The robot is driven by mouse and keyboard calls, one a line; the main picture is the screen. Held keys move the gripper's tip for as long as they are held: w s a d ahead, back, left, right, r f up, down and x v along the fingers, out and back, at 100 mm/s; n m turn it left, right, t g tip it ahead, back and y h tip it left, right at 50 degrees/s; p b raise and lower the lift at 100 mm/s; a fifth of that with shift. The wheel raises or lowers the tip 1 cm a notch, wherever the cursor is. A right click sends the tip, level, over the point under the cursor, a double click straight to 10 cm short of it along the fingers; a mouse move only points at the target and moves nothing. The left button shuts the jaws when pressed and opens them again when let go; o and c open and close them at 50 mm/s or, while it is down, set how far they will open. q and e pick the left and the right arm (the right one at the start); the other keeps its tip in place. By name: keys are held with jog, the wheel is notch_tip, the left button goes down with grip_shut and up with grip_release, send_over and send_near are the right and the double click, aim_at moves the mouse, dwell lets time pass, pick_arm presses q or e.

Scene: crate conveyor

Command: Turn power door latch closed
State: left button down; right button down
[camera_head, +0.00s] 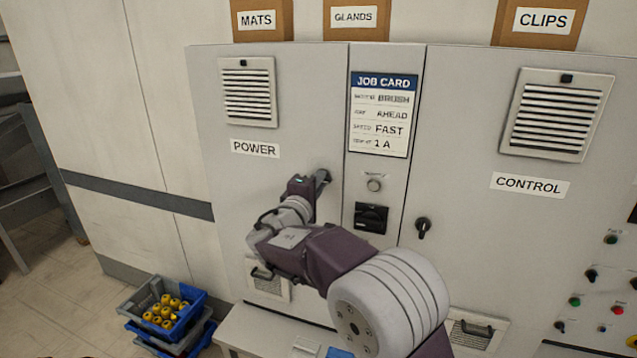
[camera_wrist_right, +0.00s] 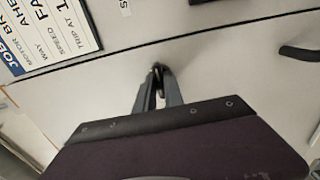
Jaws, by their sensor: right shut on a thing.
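The grey POWER door (camera_head: 222,190) is the left door of the cabinet and stands flush with the front. Its dark latch lies near the door's right edge; in the wrist view a little of the latch (camera_wrist_right: 158,68) shows between the fingertips. My right gripper (camera_head: 322,178) is shut on this latch; its fingers (camera_wrist_right: 158,88) also show in the wrist view. The gripper and wrist hide most of the latch in the head view, so I cannot tell its exact angle. My left gripper is in neither view.
The CONTROL door (camera_head: 490,240) has a similar black latch (camera_head: 423,228). Labelled boxes (camera_head: 357,20) stand on top. A blue crate (camera_head: 145,297) sits low at the left.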

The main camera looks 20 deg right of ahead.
jog(key=shift+r+n, duration=0.1)
jog(key=shift+n, duration=8.8)
jog(key=c, duration=1.4)
grip_release()
jog(key=shift+c, duration=0.2)
jog(key=shift+w, duration=0.15)
